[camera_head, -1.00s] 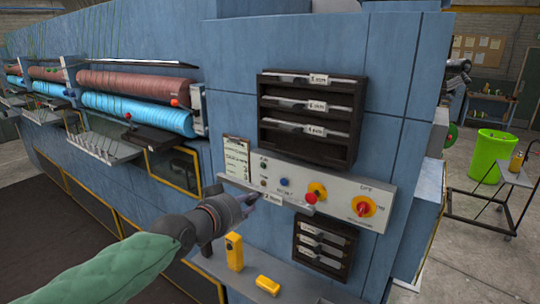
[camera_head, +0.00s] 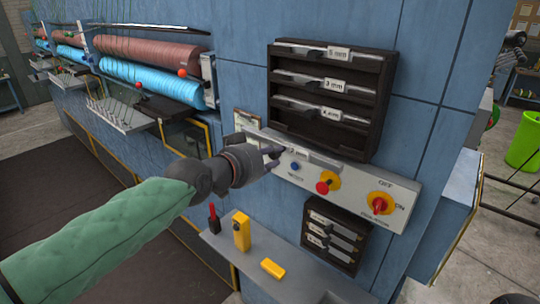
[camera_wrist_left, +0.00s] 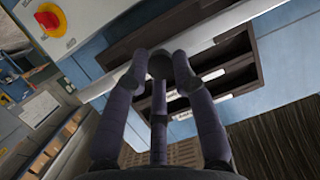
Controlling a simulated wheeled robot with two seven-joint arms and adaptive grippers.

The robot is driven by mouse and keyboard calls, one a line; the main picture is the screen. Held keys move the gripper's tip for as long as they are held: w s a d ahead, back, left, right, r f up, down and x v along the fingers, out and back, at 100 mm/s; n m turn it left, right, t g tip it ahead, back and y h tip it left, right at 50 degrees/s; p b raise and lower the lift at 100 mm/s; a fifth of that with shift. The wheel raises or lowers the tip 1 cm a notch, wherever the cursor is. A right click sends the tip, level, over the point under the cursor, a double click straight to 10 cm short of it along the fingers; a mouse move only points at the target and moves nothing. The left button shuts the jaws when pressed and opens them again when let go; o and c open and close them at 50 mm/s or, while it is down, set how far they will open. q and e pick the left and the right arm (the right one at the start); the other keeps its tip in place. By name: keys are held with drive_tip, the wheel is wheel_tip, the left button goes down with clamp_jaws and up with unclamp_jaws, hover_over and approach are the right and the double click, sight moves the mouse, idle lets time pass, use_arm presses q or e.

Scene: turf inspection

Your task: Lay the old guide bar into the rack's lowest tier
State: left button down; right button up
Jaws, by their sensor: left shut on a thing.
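The guide bar (camera_head: 322,160), a thin grey bar with a "2 mm" tag, is held in my left gripper (camera_head: 274,156). It lies slantwise in front of the control panel's top edge, just below the upper dark rack (camera_head: 376,108). That rack holds bars tagged 5 mm, 3 mm and 4 mm; its lowest part looks dark and bare. In the left wrist view the fingers (camera_wrist_left: 160,62) close on the bar (camera_wrist_left: 225,22), which crosses the picture diagonally, with the rack behind. Whether the bar touches the rack cannot be told. My right gripper is not in view.
The control panel (camera_head: 350,190) carries a red button (camera_head: 323,187) and a red-yellow switch (camera_head: 380,204). A smaller rack (camera_head: 333,236) with several bars is below. A ledge (camera_head: 300,288) holds a yellow upright item (camera_head: 241,231) and a yellow block (camera_head: 272,268).

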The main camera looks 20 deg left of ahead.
use_arm(q)
drive_tip(key=shift+f+b, duration=0.1)
drive_tip(key=shift+b, duration=0.45)
drive_tip(key=w+p, duration=0.1)
drive_tip(key=w+d, duration=0.1)
drive_tip(key=w, duration=0.1)
drive_tip(key=shift+w+d+p, duration=0.15)
drive_tip(key=shift+w+p, duration=0.05)
drive_tip(key=shift+p, duration=0.2)
drive_tip(key=shift+w+d+p, duration=0.3)
drive_tip(key=shift+w+p, duration=0.15)
drive_tip(key=shift+w, duration=0.35)
drive_tip(key=shift+w+d+p, duration=0.25)
drive_tip(key=shift+w+p, duration=0.2)
drive_tip(key=shift+w, duration=0.4)
drive_tip(key=shift+w+d+p, duration=0.3)
drive_tip(key=shift+w+p, duration=0.15)
drive_tip(key=shift+w, duration=0.35)
drive_tip(key=shift+b, duration=0.55)
drive_tip(key=shift+w+d+r, duration=0.1)
drive_tip(key=shift+w+r, duration=0.1)
drive_tip(key=shift+w, duration=0.05)
drive_tip(key=shift+w+d+p, duration=0.1)
drive_tip(key=shift+w+p, duration=0.2)
drive_tip(key=shift+p, duration=0.15)
